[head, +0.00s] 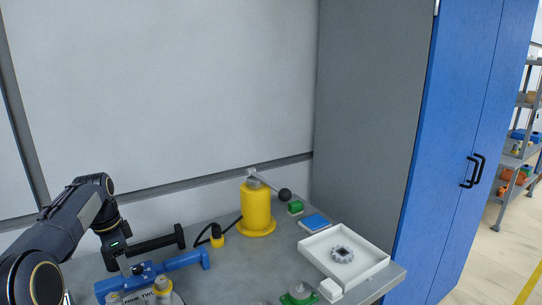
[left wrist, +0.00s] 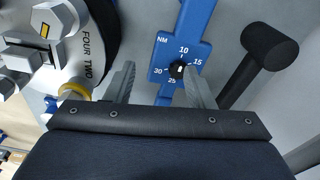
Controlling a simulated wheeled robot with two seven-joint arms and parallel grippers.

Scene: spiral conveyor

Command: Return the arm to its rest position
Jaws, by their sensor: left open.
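My left arm reaches in from the left in the head view and bends down over the table. My left gripper (left wrist: 160,80) is open, with its two grey fingers apart. Below and between the fingers in the left wrist view is part of a blue tool with a numbered NM dial (left wrist: 180,64). The blue tool also lies on the table in the head view (head: 178,264). I cannot tell how far the fingertips are above it. Nothing is visibly held. My right gripper is not in view.
A black mallet-like tool (left wrist: 262,62) lies right of the fingers. A round labelled fixture (left wrist: 75,60) stands at left. Further along the grey table are a yellow press (head: 257,208) and a white tray (head: 372,268) holding a gear. A wall and blue cabinet (head: 455,130) stand behind.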

